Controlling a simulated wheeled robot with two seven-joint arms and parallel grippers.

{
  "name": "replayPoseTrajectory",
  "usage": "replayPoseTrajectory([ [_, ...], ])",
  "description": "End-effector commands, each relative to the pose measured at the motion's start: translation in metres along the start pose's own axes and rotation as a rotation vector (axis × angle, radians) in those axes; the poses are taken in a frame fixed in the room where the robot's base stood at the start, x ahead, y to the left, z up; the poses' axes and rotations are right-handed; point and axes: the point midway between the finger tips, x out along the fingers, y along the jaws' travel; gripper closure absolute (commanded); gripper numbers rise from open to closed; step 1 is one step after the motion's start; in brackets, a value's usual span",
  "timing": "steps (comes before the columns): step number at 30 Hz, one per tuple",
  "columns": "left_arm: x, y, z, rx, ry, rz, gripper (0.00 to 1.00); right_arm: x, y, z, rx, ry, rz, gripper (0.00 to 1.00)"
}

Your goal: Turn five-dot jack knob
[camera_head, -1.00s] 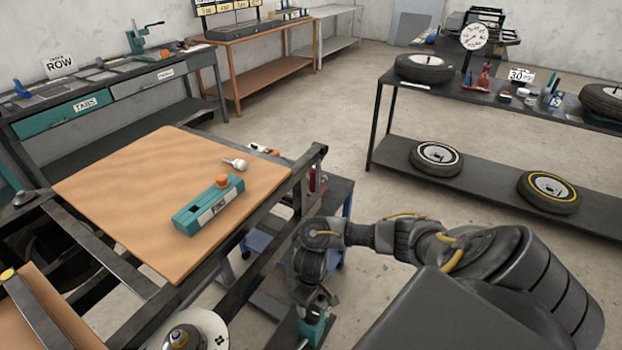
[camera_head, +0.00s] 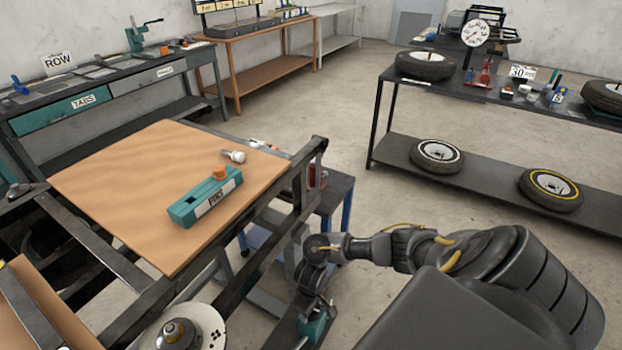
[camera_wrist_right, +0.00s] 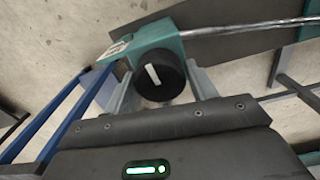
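The black jack knob (camera_wrist_right: 160,82) with a white pointer line faces the right wrist camera on a teal jack body (camera_wrist_right: 151,43). A pale label on the body's left end is too small to read. My right gripper (camera_wrist_right: 155,73) is open, with one finger on each side of the knob. Narrow gaps seem to show, but contact is hard to judge. In the head view, the teal jack (camera_head: 314,327) is at the bottom, largely covered by my right wrist. My left gripper is not in view.
A metal rod (camera_wrist_right: 250,28) runs right from the jack. Dark frame rails (camera_head: 262,262) pass close to my right arm. A white hub disc with dark dots (camera_head: 207,328) is left of it. A teal "PINS" box (camera_head: 205,198) sits on the wooden board (camera_head: 120,190).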

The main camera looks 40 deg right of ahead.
Motion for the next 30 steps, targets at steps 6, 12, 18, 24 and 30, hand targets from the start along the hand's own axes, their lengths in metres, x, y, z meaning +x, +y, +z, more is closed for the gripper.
replayPoseTrajectory([
  [6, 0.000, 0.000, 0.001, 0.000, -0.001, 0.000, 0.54, 0.000, 0.000, 0.000, 0.000, 0.000, 0.000, 0.73],
  [12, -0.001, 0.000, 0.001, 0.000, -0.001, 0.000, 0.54, -0.001, 0.000, 0.000, -0.013, 0.000, 0.000, 0.73],
  [18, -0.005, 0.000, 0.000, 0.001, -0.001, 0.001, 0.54, -0.002, 0.000, 0.001, -0.083, -0.002, 0.001, 0.73],
  [24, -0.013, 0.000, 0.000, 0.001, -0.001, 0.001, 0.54, -0.002, 0.000, 0.001, -0.228, -0.002, 0.001, 0.73],
  [30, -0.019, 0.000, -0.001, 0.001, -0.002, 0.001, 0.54, -0.002, 0.000, 0.001, -0.417, -0.003, 0.002, 0.73],
])
